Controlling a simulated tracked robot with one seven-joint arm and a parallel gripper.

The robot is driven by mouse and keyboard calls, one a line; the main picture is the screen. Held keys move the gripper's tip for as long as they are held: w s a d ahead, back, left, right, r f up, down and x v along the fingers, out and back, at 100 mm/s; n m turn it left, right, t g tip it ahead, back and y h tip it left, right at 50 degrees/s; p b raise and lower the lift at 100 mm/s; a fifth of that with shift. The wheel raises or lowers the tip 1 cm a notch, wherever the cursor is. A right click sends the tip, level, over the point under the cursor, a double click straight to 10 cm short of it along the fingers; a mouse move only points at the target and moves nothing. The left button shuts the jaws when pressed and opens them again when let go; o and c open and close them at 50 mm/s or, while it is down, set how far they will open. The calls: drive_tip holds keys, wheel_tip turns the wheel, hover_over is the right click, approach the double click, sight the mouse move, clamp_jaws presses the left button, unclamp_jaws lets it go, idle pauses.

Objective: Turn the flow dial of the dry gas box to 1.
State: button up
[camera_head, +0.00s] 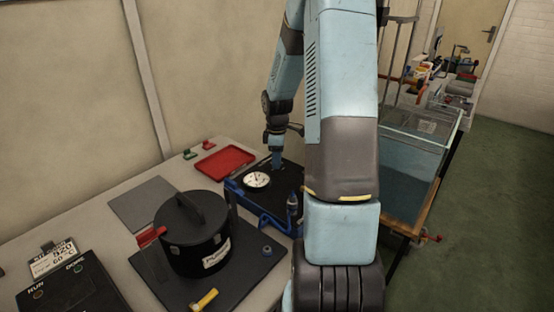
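A black-topped box with blue edges (284,181), which looks like the dry gas box, sits on the bench right of centre. A round white gauge (257,180) is on its top. My gripper (277,164) points down at the rear part of the box top, just behind the gauge. It is small and dark here, and I cannot tell whether its fingers are open or shut, or whether they touch anything. I cannot make out the flow dial or its setting. My arm hides the right side of the box.
A black lidded cylinder (192,240) stands on a dark mat in front left of the box. A red tray (225,160) lies behind the box. A yellow-handled item (204,300) is at the front. A glass tank (415,150) stands to the right.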

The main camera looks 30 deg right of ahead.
drive_tip(key=shift+o, duration=1.1)
drive_tip(key=shift+s, duration=0.1)
wheel_tip(320, 180, up, 14)
drive_tip(key=shift+f, duration=0.2)
